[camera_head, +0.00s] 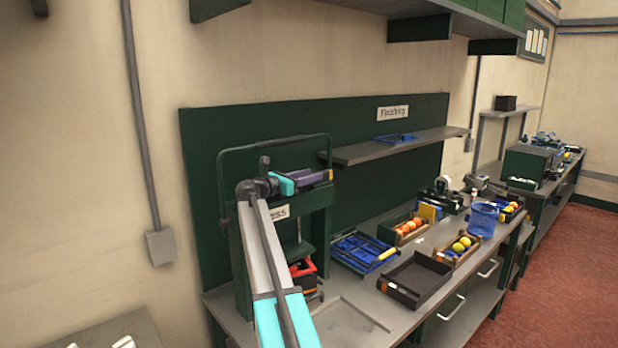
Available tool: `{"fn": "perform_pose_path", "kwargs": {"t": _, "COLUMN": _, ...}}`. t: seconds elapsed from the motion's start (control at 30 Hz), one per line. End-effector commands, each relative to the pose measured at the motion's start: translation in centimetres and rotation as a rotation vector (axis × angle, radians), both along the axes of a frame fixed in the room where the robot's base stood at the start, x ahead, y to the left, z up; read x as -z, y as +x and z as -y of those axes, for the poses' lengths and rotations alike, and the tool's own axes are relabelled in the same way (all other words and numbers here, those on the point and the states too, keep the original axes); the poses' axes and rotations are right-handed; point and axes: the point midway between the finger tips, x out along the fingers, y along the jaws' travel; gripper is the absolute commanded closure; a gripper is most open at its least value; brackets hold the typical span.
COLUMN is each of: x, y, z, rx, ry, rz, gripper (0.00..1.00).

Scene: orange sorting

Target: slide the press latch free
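The dark green press (319,225) stands at the left end of the workbench, with a curved bar over its top and a partly covered sign reading "ess". My cyan and grey arm reaches up across its front and hides much of it. My gripper (318,179) is at the height of the press's upper part, pointing right. The finger opening is too small to read. No latch can be made out clearly. A red part (303,268) shows low inside the press.
Right of the press are a blue tray (352,247), an empty dark tray (417,278) and fruit crates (457,249). A shelf (400,146) juts out behind at about gripper height. Bare bench (350,323) lies in front.

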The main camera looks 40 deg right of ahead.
Motion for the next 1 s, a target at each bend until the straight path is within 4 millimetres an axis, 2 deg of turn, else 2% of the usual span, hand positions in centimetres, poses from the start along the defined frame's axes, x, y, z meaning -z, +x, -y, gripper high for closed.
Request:
{"fn": "perform_pose_path", "kwargs": {"t": 0.27, "x": -0.1, "y": 0.0, "z": -1.5, "rx": 0.0, "ry": 0.0, "rz": 0.0, "gripper": 0.62}}
{"fn": "perform_pose_path", "kwargs": {"t": 0.73, "x": 0.0, "y": 0.3, "z": -7.1, "rx": -0.004, "ry": 0.001, "rz": 0.0, "gripper": 0.62}}
{"fn": "perform_pose_path", "kwargs": {"t": 1.0, "x": 0.0, "y": 0.5, "z": -8.2, "rx": -0.004, "ry": 0.001, "rz": 0.0, "gripper": 0.62}}
